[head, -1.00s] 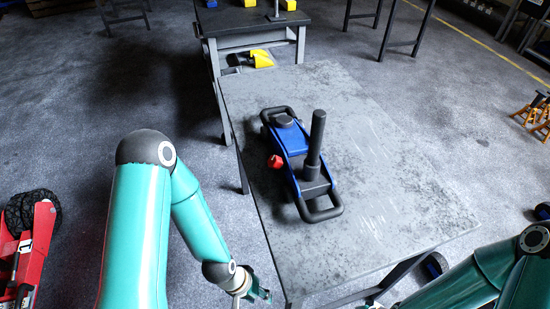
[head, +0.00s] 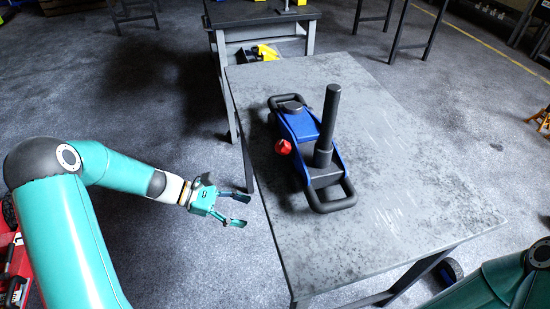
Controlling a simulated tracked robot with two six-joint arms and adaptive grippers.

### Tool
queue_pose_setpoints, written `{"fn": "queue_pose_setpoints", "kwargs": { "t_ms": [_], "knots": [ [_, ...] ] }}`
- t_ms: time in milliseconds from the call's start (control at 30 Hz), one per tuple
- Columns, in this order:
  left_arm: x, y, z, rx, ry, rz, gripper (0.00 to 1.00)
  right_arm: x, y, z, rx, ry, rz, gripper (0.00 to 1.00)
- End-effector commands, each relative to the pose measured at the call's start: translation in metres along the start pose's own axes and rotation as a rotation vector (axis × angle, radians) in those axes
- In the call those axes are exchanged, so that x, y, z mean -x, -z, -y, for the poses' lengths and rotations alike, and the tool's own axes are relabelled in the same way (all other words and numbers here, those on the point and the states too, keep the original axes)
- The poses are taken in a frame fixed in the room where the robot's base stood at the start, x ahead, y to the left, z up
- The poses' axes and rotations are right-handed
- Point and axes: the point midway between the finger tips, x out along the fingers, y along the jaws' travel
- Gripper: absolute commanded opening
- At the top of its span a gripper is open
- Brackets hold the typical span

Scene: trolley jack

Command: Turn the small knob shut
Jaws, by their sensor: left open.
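The small red knob (head: 283,147) sticks out from the left side of the blue and black trolley jack (head: 302,126). The jack rests on the grey table with its thick black handle post (head: 327,120) standing up. My left gripper (head: 243,211) is open and empty, off the table's left edge. It lies to the left of and nearer than the knob, clearly apart from it, with its fingers pointing right. My right arm shows only in part at the bottom right, and its gripper is out of view.
The grey table (head: 390,170) has bare room around the jack, mostly to the right and in front. A second workbench (head: 262,18) stands behind it, with yellow items near its lower shelf. A red machine (head: 14,262) stands on the floor at the far left.

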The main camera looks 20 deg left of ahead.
Motion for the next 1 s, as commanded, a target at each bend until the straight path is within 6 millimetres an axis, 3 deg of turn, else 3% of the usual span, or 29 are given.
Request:
{"fn": "queue_pose_setpoints", "kwargs": {
  "t_ms": [33, 100, 200, 300, 400, 667, 1000],
  "knots": [
    [0.023, -0.010, -0.020, 0.029, -0.072, 0.083, 0.61, -0.011, 0.000, -0.004, 0.000, 0.000, 0.000, 0.40],
    [0.055, -0.034, -0.040, 0.056, -0.143, 0.201, 0.61, -0.017, 0.000, -0.006, 0.000, 0.000, 0.000, 0.40],
    [0.092, -0.061, -0.056, 0.061, -0.207, 0.329, 0.61, -0.022, 0.000, -0.008, 0.000, 0.000, 0.000, 0.40],
    [0.115, -0.078, -0.062, 0.054, -0.237, 0.404, 0.61, -0.024, 0.000, -0.009, 0.000, 0.000, 0.000, 0.40],
    [0.122, -0.088, -0.065, 0.048, -0.245, 0.436, 0.61, -0.024, 0.000, -0.009, 0.000, 0.000, 0.000, 0.40],
    [0.093, -0.103, -0.072, 0.048, -0.240, 0.440, 0.61, -0.024, 0.000, -0.009, 0.000, 0.000, 0.000, 0.40],
    [0.027, -0.134, -0.089, 0.048, -0.237, 0.440, 0.61, -0.023, 0.000, -0.008, 0.000, 0.000, 0.000, 0.40]
  ]
}}
